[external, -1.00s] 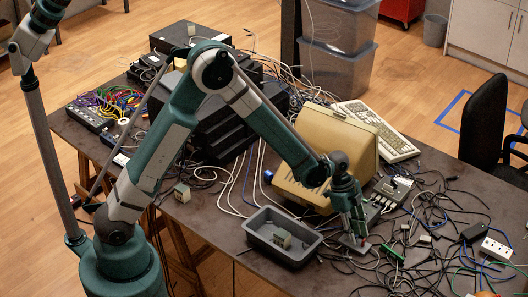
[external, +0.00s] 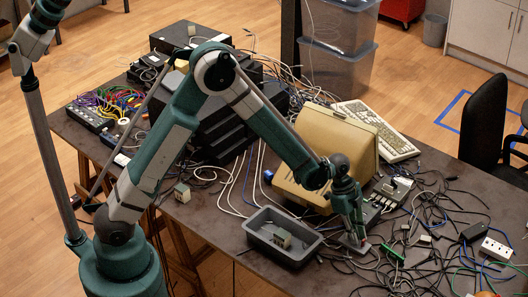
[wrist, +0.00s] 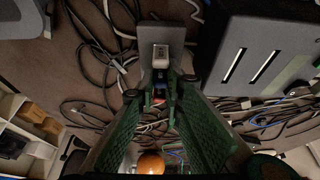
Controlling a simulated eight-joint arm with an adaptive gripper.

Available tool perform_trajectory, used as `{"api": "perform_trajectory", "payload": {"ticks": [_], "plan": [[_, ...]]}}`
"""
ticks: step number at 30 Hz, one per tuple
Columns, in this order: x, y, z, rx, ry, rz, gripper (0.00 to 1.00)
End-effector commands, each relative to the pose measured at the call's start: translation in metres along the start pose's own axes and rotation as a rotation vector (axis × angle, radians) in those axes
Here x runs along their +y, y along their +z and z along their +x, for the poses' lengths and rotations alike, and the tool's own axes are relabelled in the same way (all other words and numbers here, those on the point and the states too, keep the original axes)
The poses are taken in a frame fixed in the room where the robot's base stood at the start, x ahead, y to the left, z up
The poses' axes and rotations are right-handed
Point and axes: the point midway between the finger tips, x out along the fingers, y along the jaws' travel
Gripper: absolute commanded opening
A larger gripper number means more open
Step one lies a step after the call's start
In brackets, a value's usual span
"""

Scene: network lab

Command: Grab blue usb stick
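My gripper (external: 356,238) points down near the table's front, right of the grey tray. In the wrist view my gripper (wrist: 161,88) has its two green fingers apart, with a gap between the tips. A small dark piece with blue and red spots (wrist: 158,93) shows in that gap, beside a grey block with a pale top (wrist: 161,56). I cannot tell for sure whether this piece is the blue usb stick, or whether the fingers touch it. In the external view a small grey item (external: 352,244) lies under the fingertips. A separate small blue object (external: 268,176) lies left of the beige monitor.
The grey tray (external: 268,252) holds a small box-like part (external: 282,238). The beige monitor (external: 322,145) stands close behind my gripper, with a grey switch box (external: 393,188) to its right. Tangled cables cover the table's right side.

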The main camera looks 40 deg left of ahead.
Motion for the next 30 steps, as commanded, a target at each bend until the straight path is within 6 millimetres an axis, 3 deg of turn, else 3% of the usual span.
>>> {"api": "perform_trajectory", "payload": {"ticks": [16,30], "plan": [[0.000,-0.003,-0.009,0.000,-0.001,0.000,0.06],[0.000,-0.026,-0.064,0.000,-0.001,0.000,0.06]]}}
